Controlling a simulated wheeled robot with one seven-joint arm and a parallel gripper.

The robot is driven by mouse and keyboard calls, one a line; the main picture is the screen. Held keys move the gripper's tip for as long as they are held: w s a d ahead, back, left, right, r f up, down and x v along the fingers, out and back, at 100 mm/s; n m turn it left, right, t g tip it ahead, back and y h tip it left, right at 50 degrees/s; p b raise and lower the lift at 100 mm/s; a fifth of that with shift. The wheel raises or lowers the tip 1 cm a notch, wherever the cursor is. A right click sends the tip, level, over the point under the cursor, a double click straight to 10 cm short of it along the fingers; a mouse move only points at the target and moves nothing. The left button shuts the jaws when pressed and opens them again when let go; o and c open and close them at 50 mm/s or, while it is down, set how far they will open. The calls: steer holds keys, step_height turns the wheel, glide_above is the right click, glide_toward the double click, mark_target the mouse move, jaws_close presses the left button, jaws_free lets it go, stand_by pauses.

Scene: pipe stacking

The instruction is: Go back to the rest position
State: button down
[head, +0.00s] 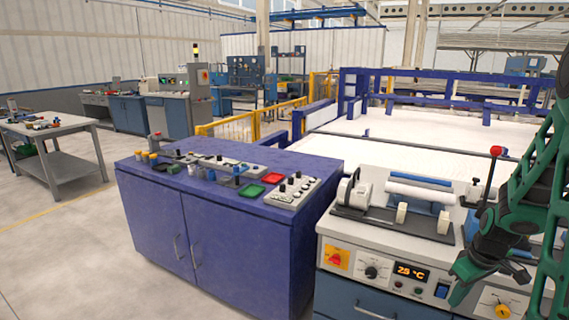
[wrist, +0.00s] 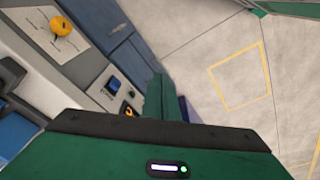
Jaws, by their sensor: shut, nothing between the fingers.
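My gripper (head: 458,294) hangs at the lower right of the head view, at the end of my green arm, in front of the machine's control panel. In the wrist view its green fingers (wrist: 160,98) are together and hold nothing. The fingertips point down past the panel toward the floor. On the machine top, a white pipe (head: 418,192) lies on white supports with a blue bar behind it, apart from my gripper.
The white-topped machine (head: 336,228) with its orange display (head: 411,272) is close to my arm. A blue cabinet (head: 222,222) with small trays and parts stands to the left. A workbench (head: 62,128) is at far left. Floor between them is free.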

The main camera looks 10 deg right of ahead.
steer(key=s+a+r+m, duration=0.4)
steer(key=s+r, duration=0.3)
steer(key=s, duration=0.3)
steer(key=s+a+r+m+g, duration=0.1)
steer(key=s+a+r+m, duration=0.4)
steer(key=s+r, duration=0.3)
steer(key=shift+s+a+g, duration=0.3)
steer(key=shift+s+a, duration=0.55)
steer(key=shift+s, duration=0.35)
